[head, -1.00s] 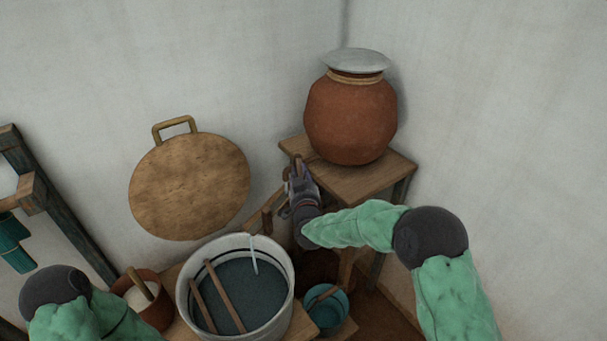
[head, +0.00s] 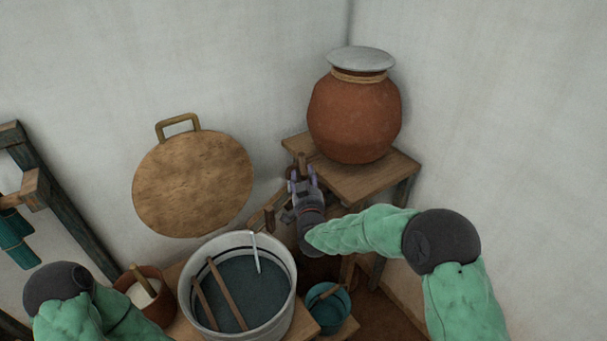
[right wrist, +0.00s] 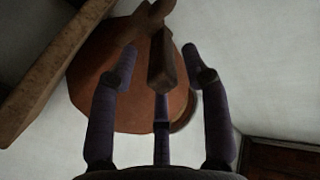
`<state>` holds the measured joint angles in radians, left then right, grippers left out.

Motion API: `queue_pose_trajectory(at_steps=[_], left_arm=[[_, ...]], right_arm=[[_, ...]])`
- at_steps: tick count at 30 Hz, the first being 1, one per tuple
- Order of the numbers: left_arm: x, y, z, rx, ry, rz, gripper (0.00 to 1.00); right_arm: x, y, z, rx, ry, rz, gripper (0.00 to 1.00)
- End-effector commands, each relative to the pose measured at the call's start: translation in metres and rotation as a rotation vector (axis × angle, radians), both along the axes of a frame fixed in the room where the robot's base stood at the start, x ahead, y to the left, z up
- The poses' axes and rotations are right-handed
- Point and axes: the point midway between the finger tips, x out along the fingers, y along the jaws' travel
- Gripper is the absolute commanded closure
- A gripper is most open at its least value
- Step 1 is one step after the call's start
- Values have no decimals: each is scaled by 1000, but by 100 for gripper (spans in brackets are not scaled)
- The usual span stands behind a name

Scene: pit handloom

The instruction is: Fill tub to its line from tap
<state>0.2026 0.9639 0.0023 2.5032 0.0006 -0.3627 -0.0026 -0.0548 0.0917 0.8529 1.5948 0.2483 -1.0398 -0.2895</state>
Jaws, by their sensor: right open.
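A pale tub (head: 287,268) holds dark liquid, with a dark line round its inner wall above the liquid. Two wooden sticks and a thin white rod stand in it. A brown clay pot (head: 352,118) sits on a wooden stand; it also shows in the right wrist view (right wrist: 98,85). A brown wooden tap-like piece (right wrist: 161,62) with a crosspiece shows in front of the pot there. My right gripper (head: 302,172) is open by the stand's left front corner, its fingers (right wrist: 160,75) spread around that piece; contact is unclear. My left gripper is out of view.
A small teal bucket (head: 341,310) stands right of the tub. A clay bowl of white stuff (head: 157,311) stands to its left. A round tan disc with a handle (head: 193,185) is at the wall. A wooden frame (head: 60,215) stands far left.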

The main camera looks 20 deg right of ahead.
Motion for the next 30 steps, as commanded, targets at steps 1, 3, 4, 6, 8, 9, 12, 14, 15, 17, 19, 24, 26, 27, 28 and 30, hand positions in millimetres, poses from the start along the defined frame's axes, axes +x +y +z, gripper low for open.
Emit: queue_pose_trajectory(at_steps=[1, 3, 4, 6, 8, 9, 12, 14, 15, 17, 19, 24, 26, 27, 28, 30], left_arm=[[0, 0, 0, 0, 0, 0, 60], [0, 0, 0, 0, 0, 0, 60], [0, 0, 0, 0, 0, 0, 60], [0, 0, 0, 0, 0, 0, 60], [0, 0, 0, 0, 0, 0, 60], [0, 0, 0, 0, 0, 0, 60], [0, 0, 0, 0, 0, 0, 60], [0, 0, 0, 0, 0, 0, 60], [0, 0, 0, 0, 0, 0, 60], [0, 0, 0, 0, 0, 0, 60], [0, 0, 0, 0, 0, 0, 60], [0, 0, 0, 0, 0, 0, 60], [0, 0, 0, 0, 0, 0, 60], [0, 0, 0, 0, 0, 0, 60], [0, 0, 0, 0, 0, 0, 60], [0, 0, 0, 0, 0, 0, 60]], right_arm=[[-10, 2, 1, 0, -1, 1, 52], [-24, 4, 1, 0, 0, 1, 52], [-30, 6, 1, 1, 0, 1, 52], [-43, 8, 1, 1, 0, 1, 52], [-54, 10, 0, 1, 1, 1, 52], [-61, 11, 1, 1, 1, 1, 52], [-76, 14, 0, 0, 1, 2, 52], [-83, 15, 0, 1, 0, 2, 52], [-86, 15, 0, 1, 1, 1, 52], [-90, 16, 0, 1, 1, 0, 52], [-93, 16, 0, 1, 1, 0, 52], [-95, 17, 0, 0, 1, 0, 52], [-95, 17, 0, 0, 1, 0, 52], [-95, 17, 0, 0, 1, 0, 52], [-95, 17, 0, 0, 1, 0, 52], [-95, 17, 0, 4, 0, 2, 72]])
